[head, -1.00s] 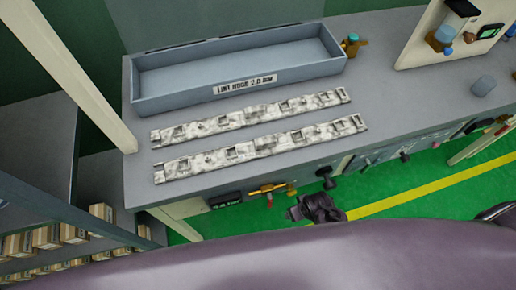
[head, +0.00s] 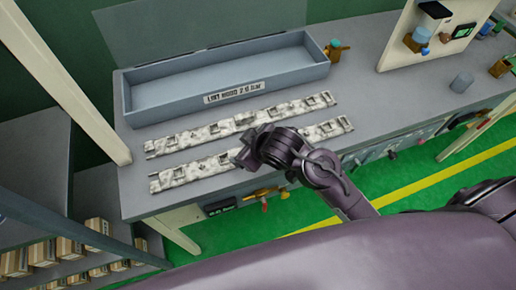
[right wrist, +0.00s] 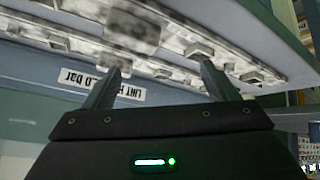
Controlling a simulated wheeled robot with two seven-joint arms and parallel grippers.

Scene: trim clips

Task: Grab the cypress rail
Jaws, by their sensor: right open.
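Two long, mottled white-grey rails with raised square clips lie side by side on the grey bench. I cannot tell by look which is the cypress one. The back rail (head: 210,130) lies nearer the bin. The front rail (head: 195,174) lies nearer the bench's front edge. My right gripper (head: 244,153) is over the middle of the front rail and hides part of it. In the right wrist view its two fingers (right wrist: 160,82) are spread, with clips of a rail (right wrist: 133,28) close beyond them. Nothing shows gripped. My left gripper is out of view.
A grey open bin (head: 225,82) with a printed label stands behind the rails. A brass-coloured fitting (head: 335,47) is at its right end. A grey cylinder (head: 461,82) stands farther right on the bench (head: 385,90). Pale posts rise at left and right. Shelves with boxes are at lower left.

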